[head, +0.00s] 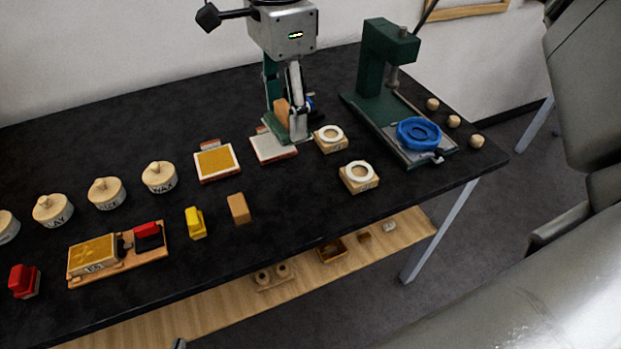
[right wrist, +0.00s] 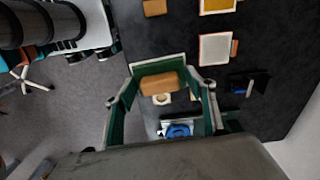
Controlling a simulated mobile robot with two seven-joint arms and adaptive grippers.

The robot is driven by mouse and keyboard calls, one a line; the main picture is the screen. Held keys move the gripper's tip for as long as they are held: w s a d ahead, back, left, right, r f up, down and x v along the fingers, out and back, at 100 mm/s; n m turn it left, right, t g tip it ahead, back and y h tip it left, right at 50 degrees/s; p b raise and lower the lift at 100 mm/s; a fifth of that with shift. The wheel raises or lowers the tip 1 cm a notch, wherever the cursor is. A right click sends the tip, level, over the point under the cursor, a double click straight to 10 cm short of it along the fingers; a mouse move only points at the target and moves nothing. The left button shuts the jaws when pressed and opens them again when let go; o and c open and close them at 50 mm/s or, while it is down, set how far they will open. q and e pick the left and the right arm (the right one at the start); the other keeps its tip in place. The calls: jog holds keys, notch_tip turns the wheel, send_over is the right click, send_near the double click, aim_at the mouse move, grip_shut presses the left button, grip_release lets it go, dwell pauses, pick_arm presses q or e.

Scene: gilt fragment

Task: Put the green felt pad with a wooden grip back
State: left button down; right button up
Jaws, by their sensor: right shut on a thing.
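My right gripper (head: 287,122) hangs from above over the back of the black table, its green fingers shut on the wooden grip (head: 281,112) of the green felt pad. The grip also shows as a brown block between the fingertips in the right wrist view (right wrist: 158,83), with a green, pale-edged strip (right wrist: 158,67) beside it. The fingers partly hide the pad. In the head view it overlaps a white pad in an orange-edged tray (head: 262,151). In the right wrist view that tray (right wrist: 215,48) lies off to one side. My left gripper is not in view.
Two wooden blocks with white rings (head: 330,138) (head: 359,177) stand right of the gripper. A green press (head: 378,58) with a blue disc (head: 418,134) is further right. A yellow pad (head: 215,162), lidded pots (head: 159,177) and stamps (head: 195,222) stand left. The front right tabletop is clear.

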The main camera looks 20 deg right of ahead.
aim_at(294, 196)
jog(key=shift+w+d+r+m, duration=0.25)
jog(key=shift+d+m, duration=0.05)
notch_tip(294, 196, down, 20)
jog(key=shift+r+b, duration=0.15)
jog(key=shift+b, duration=0.3)
jog(key=o, duration=1)
notch_tip(294, 196, up, 12)
jog(key=shift+r, duration=0.1)
jog(key=shift+s, duration=0.1)
dwell(0.3)
